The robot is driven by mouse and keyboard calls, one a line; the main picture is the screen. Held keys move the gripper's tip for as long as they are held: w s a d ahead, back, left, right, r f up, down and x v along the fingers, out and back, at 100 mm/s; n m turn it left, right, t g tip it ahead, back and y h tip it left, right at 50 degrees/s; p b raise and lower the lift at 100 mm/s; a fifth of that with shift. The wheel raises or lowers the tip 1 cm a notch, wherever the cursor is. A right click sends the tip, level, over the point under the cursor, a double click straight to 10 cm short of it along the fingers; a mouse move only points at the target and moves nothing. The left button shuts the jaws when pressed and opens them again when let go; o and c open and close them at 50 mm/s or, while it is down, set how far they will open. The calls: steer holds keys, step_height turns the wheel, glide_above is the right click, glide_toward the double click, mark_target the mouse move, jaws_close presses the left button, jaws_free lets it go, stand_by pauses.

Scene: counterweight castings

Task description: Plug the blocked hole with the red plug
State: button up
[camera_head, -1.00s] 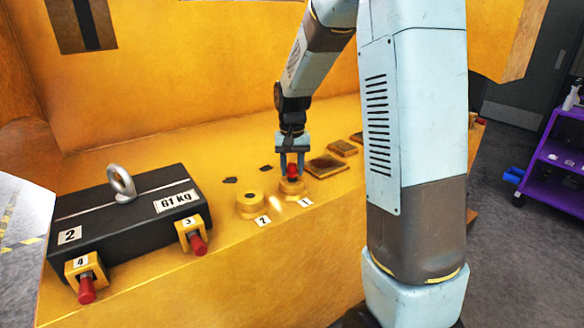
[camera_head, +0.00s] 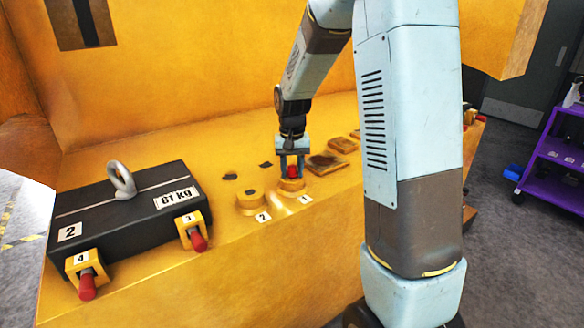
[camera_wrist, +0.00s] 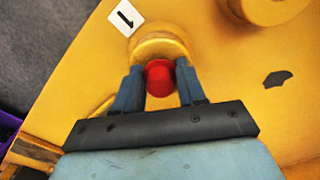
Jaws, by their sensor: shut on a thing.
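My gripper (camera_head: 292,170) points down and is shut on a red plug (camera_head: 292,173). The plug's round red head shows between the two fingers in the wrist view (camera_wrist: 159,78). It sits at the round yellow boss labelled 1 (camera_head: 291,187), which also shows in the wrist view (camera_wrist: 160,47). The plug's lower end is hidden, so I cannot tell how deep it sits. A second yellow boss, labelled 2 (camera_head: 249,204), stands to the left with a dark spot on top. I cannot tell from the pictures which hole is blocked.
A black counterweight (camera_head: 120,215) marked 61 kg, with a lifting eye (camera_head: 121,182), stands at left. Yellow brackets 3 (camera_head: 188,228) and 4 (camera_head: 84,268) hold red-handled pins. Dark flakes (camera_head: 230,177) lie behind the bosses. A brown plate (camera_head: 326,165) lies right. A purple cart (camera_head: 552,165) stands far right.

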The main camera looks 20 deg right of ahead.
steer(key=shift+r, duration=0.2)
steer(key=shift+r, duration=0.7)
steer(key=shift+w, duration=0.1)
stand_by(0.6)
steer(key=shift+f, duration=0.95)
stand_by(1.0)
steer(key=shift+r, duration=0.2)
steer(key=shift+r, duration=0.75)
